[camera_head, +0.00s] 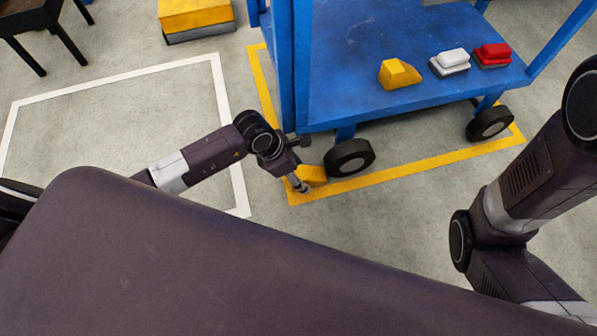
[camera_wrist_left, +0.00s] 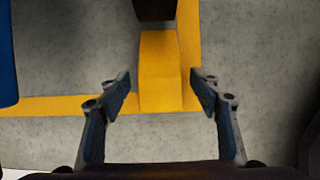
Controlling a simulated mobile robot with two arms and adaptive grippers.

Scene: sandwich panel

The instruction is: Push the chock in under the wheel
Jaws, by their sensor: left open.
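The yellow chock (camera_head: 314,175) lies on the floor close to the left front wheel (camera_head: 349,158) of the blue cart. In the left wrist view the chock (camera_wrist_left: 160,65) points away from me, its far end at the dark wheel (camera_wrist_left: 155,9). My left gripper (camera_head: 299,183) is low beside the chock, on the side away from the wheel. In the left wrist view its fingers (camera_wrist_left: 160,78) are spread, one on each side of the chock's near part, with gaps on both sides. My right gripper is out of view.
The blue cart's deck (camera_head: 350,95) carries a yellow block (camera_head: 398,74), a white object (camera_head: 453,58) and a red one (camera_head: 492,53). A second wheel (camera_head: 489,123) stands at right. Yellow floor tape (camera_head: 420,166) runs past the wheels. Floor inside the white outline (camera_head: 110,75) is clear.

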